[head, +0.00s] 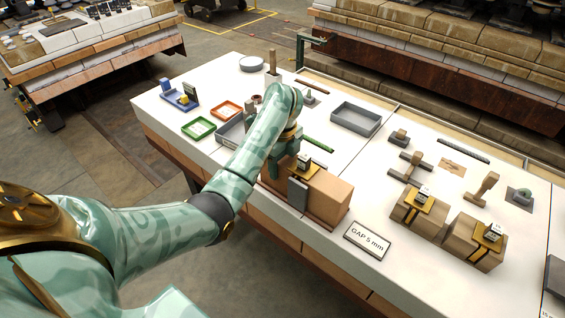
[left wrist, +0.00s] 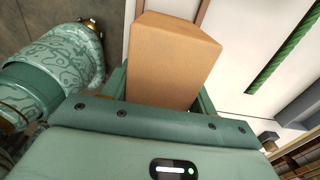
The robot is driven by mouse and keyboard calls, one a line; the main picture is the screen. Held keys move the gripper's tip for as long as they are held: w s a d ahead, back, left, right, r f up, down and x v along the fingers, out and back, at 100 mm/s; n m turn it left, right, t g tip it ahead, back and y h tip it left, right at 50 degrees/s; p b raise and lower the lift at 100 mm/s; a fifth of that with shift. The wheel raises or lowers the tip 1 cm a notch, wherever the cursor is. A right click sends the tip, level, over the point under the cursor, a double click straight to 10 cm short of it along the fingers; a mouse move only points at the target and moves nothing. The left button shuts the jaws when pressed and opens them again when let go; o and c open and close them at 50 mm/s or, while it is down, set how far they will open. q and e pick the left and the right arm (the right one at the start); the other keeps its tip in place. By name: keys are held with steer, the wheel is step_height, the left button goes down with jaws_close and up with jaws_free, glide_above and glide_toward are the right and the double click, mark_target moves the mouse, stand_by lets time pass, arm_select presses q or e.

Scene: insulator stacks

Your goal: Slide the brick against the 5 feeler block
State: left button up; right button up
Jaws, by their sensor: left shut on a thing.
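My left gripper (head: 284,158) reaches down at the near edge of the white table. In the left wrist view its fingers (left wrist: 161,95) are shut on a plain tan brick (left wrist: 172,52), one finger on each side. In the head view my gripper and arm hide much of the held brick. Just right of the gripper stands a tan block (head: 328,196). A small labelled cube on a brass plate (head: 304,162) sits by it, with a dark grey slab (head: 298,193) below. I cannot read the cube's number or tell whether brick and feeler block touch.
A "GAP 5 mm" sign (head: 367,240) lies to the right. Two more tan blocks with brass plates, (head: 420,214) and (head: 474,241), stand farther right. A grey tray (head: 356,118), an orange tray (head: 226,109) and a green tray (head: 198,128) lie behind. Clear table surrounds the sign.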

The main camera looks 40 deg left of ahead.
arm_select(q)
steer(key=shift+d, duration=0.1)
steer(key=shift+d, duration=0.35)
steer(key=shift+d+p, duration=0.3)
steer(key=shift+d, duration=0.25)
steer(key=o, duration=1.4)
steer(key=shift+r, duration=0.1)
